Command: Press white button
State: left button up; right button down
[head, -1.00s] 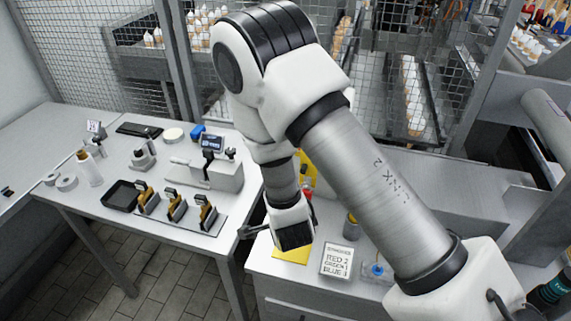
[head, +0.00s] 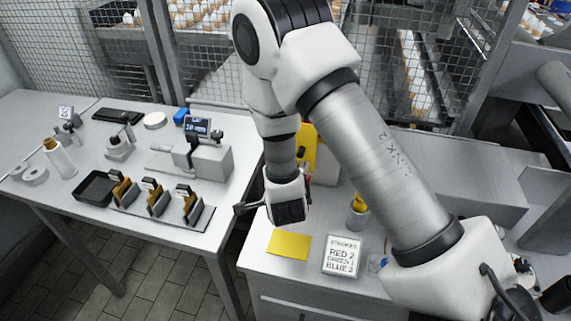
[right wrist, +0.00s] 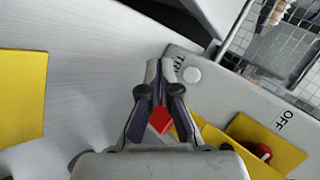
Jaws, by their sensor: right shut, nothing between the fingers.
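A round white button (right wrist: 192,75) sits on a grey box (right wrist: 225,100) in the right wrist view, beside the lettering "TR", which is partly covered. My right gripper (right wrist: 166,66) is shut and empty. Its tips appear just left of the white button in that view; I cannot tell whether they touch the box. A red part (right wrist: 160,120) shows between the finger bases, behind the fingers. My left gripper is in neither view.
The box has yellow panels (right wrist: 262,143) and an "OFF" label. A yellow sheet (head: 289,245) and a "STROKES" card (head: 342,256) lie on the bench. A cup (head: 357,213) stands behind. The left table (head: 150,225) holds a black tray (head: 95,188) and several small tools.

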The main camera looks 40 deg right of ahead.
jog(key=w+d, duration=0.2)
jog(key=w+d+p, duration=0.1)
jog(key=w+d, duration=0.1)
jog(key=d, duration=0.1)
jog(key=shift+w, duration=0.1)
dwell(1.3)
jog(key=shift+w+d, duration=0.25)
